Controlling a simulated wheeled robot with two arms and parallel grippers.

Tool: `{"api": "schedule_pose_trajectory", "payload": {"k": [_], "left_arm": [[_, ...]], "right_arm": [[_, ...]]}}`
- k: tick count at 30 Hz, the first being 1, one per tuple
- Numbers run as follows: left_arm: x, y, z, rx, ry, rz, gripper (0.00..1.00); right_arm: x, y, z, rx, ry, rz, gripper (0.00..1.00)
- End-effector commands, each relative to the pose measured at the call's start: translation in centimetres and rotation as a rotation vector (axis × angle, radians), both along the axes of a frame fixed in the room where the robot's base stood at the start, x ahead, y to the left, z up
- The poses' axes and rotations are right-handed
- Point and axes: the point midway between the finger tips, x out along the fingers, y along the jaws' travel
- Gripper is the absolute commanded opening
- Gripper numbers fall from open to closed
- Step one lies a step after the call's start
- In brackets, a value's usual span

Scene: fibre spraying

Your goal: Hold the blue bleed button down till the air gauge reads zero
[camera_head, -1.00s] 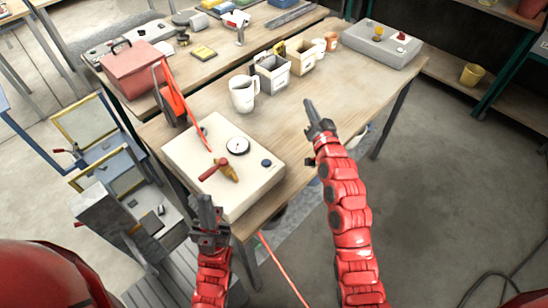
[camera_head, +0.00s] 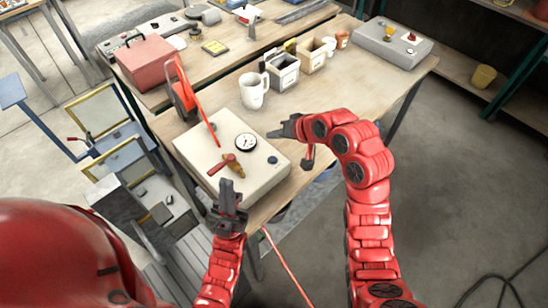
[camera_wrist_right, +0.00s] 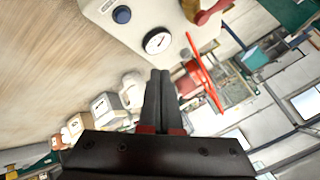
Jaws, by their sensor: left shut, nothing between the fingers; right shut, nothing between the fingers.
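A cream box (camera_head: 262,178) on the wooden bench carries a round white air gauge (camera_head: 245,142), a dark blue bleed button (camera_head: 272,160) and a red-handled brass valve (camera_head: 232,168). The gauge's reading is too small to tell. In the right wrist view the gauge (camera_wrist_right: 157,40) and the blue button (camera_wrist_right: 122,15) both show, the button uncovered. My right gripper (camera_head: 270,134) is shut and empty, above the bench near the box's far right corner, apart from the button. My left gripper (camera_head: 226,184) is shut and empty, at the box's front edge near the valve.
A white mug (camera_head: 253,92) and several small bins (camera_head: 283,72) stand behind the box. A red hose (camera_head: 196,100) rises at its left. A grey box (camera_head: 392,45) sits at the bench's far right. The bench's middle right is clear.

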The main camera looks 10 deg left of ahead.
Motion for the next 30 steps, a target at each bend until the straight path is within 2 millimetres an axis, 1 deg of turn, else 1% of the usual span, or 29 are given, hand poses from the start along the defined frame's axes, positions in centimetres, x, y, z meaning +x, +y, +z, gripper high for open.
{"api": "schedule_pose_trajectory", "payload": {"k": [6, 11, 17, 25, 27, 30], "left_arm": [[0.0, 0.0, -0.1, 0.000, 0.000, 0.000, 0.00], [0.0, 0.0, -0.4, 0.000, 0.000, 0.000, 0.00], [0.0, 0.0, -1.4, 0.000, 0.000, 0.000, 0.00], [0.0, 0.0, -3.4, 0.000, 0.000, 0.000, 0.00], [0.0, 0.0, -3.9, 0.000, 0.000, 0.000, 0.00], [0.0, 0.0, -4.3, 0.000, 0.000, 0.000, 0.00]], "right_arm": [[0.0, 0.0, -0.1, 0.001, -0.002, -0.001, 0.00], [0.0, 0.0, -0.9, 0.002, -0.001, -0.001, 0.00], [0.1, 0.0, -3.0, 0.002, -0.004, -0.001, 0.00], [0.0, 0.1, -7.0, 0.003, -0.003, -0.001, 0.00], [0.0, 0.0, -7.9, 0.004, -0.004, -0.002, 0.00], [0.1, 0.0, -8.5, 0.003, -0.004, -0.002, 0.00]]}}
